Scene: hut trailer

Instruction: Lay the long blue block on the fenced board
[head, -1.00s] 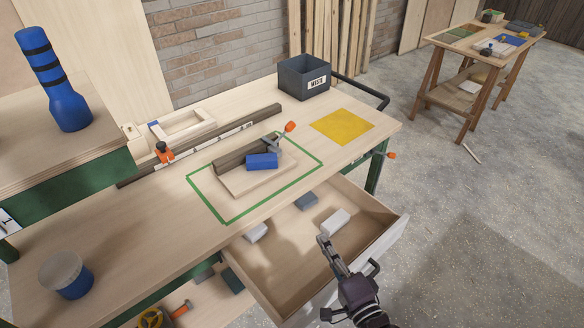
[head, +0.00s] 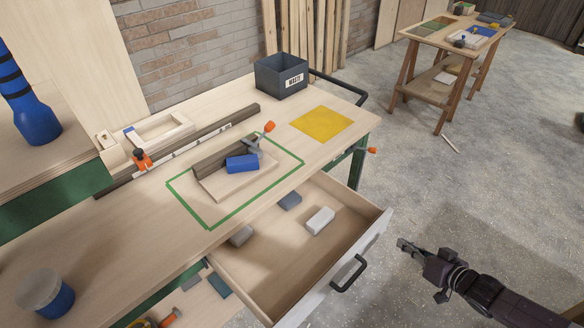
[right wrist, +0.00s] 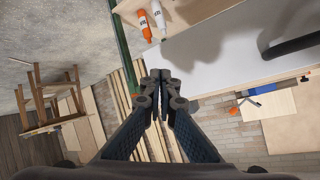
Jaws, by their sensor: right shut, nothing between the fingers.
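A blue block (head: 242,163) lies on the pale fenced board (head: 225,187), beside the dark fence (head: 222,153). The board sits inside a green outline on the workbench. A clamp with an orange end (head: 268,127) stands at the fence's right end. My right gripper (head: 401,243) is shut and empty, out over the floor to the right of the open drawer, well apart from the block. In the right wrist view its fingertips (right wrist: 160,76) meet. My left gripper is not in view.
The open drawer (head: 262,290) holds a white block (head: 320,220) and greyish blocks. A yellow mat (head: 321,124) and a dark waste bin (head: 281,77) are on the bench's far right. A wooden tray (head: 160,132) stands at the back. Floor at the right is free.

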